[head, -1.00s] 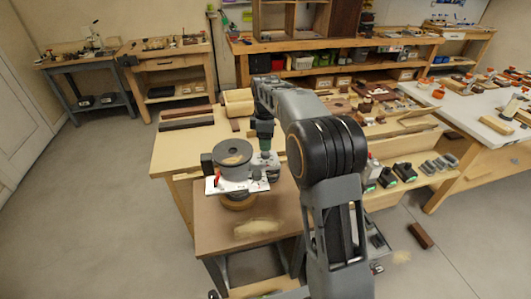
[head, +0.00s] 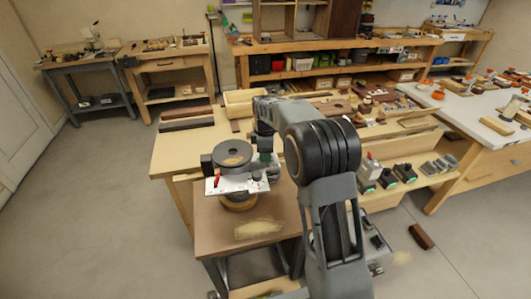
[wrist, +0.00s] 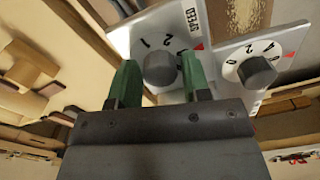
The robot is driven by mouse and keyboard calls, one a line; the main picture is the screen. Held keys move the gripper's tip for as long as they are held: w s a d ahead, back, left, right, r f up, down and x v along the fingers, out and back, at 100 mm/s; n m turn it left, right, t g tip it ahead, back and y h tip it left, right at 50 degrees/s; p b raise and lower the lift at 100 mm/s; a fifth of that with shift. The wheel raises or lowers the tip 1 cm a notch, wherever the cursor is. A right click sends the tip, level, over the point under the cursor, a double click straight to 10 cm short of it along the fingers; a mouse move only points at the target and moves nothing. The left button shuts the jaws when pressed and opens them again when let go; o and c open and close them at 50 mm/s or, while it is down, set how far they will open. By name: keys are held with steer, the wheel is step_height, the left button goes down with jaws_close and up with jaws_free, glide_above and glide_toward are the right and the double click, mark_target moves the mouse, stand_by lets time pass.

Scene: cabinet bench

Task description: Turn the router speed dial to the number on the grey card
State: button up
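The speed dial (wrist: 159,68) is a round grey knob on a white panel lettered SPEED, with 1 and 2 readable beside it in the wrist view. My gripper (wrist: 161,80) has two green fingers, one at each side of this knob. The fingers stand apart, and I cannot tell whether they touch it. The knob's pointer mark is not readable.
A second numbered dial (wrist: 257,71) sits close to the right of the speed dial. The router unit stands on a small brown table (head: 215,236). A longer wooden bench (head: 170,155) with parts lies behind. The floor at left is clear.

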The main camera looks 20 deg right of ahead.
steer(key=c, duration=0.6)
steer(key=shift+m, duration=0.4)
steer(key=m+p, duration=0.1)
steer(key=m, duration=0.2)
steer(key=m+p, duration=0.1)
steer(key=m, duration=0.3)
steer(key=shift+m, duration=0.3)
steer(key=m, duration=0.6)
steer(key=shift+p, duration=0.4)
steer(key=m, duration=0.5)
steer(key=shift+m, duration=0.4)
